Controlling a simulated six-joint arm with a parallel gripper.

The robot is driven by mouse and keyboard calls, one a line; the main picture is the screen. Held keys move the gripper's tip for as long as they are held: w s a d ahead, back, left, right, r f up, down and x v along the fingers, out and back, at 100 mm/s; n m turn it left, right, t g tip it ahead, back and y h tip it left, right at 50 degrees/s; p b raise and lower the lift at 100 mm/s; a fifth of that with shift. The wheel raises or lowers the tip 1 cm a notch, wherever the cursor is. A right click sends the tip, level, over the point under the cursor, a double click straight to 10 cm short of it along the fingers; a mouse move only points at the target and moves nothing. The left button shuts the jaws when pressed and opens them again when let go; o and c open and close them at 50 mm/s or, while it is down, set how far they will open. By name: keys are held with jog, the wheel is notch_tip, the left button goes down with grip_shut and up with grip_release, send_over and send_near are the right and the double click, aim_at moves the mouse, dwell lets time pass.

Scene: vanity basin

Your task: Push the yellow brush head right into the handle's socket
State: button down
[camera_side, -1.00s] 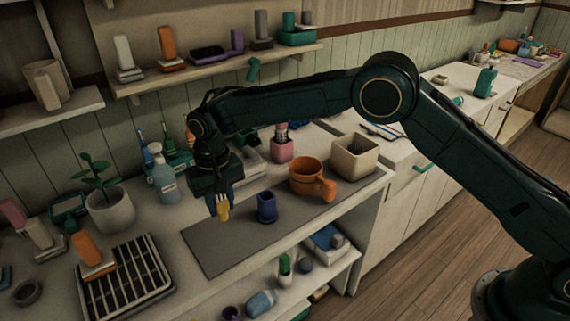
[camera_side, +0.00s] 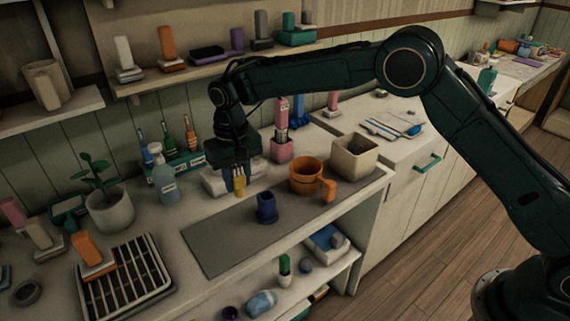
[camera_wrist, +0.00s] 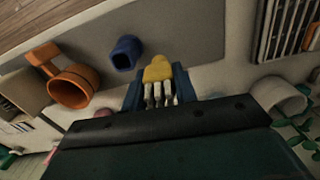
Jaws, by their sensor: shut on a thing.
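The yellow brush head (camera_side: 239,188) is held between the fingers of my gripper (camera_side: 239,176), above the counter. In the wrist view the yellow head (camera_wrist: 158,70) sits between the dark blue fingers of my gripper (camera_wrist: 158,92), with pale bristle-like strips running back towards the palm. A dark blue upright piece (camera_side: 266,207) stands on the grey mat; it looks like the handle. In the wrist view this blue piece (camera_wrist: 126,52) shows a dark opening, to the left of the yellow head and apart from it.
An orange mug (camera_side: 306,174) and a beige square pot (camera_side: 354,156) stand to the right of the blue piece. A pink holder (camera_side: 281,150) is behind. A spray bottle (camera_side: 163,180) stands left of my gripper. The front of the grey mat (camera_side: 215,245) is clear.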

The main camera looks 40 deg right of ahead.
notch_tip(320, 180, up, 5)
send_over(267, 206)
jog(key=w+d, duration=0.1)
jog(key=w, duration=0.1)
jog(key=shift+d+r, duration=0.1)
jog(key=shift+r, duration=0.05)
jog(key=shift+f, duration=2.5)
jog(key=shift+f, duration=0.2)
jog(key=shift+f, duration=0.35)
jog(key=shift+f, duration=0.3)
jog(key=shift+f, duration=0.7)
jog(key=shift+f, duration=1.75)
dwell(1.3)
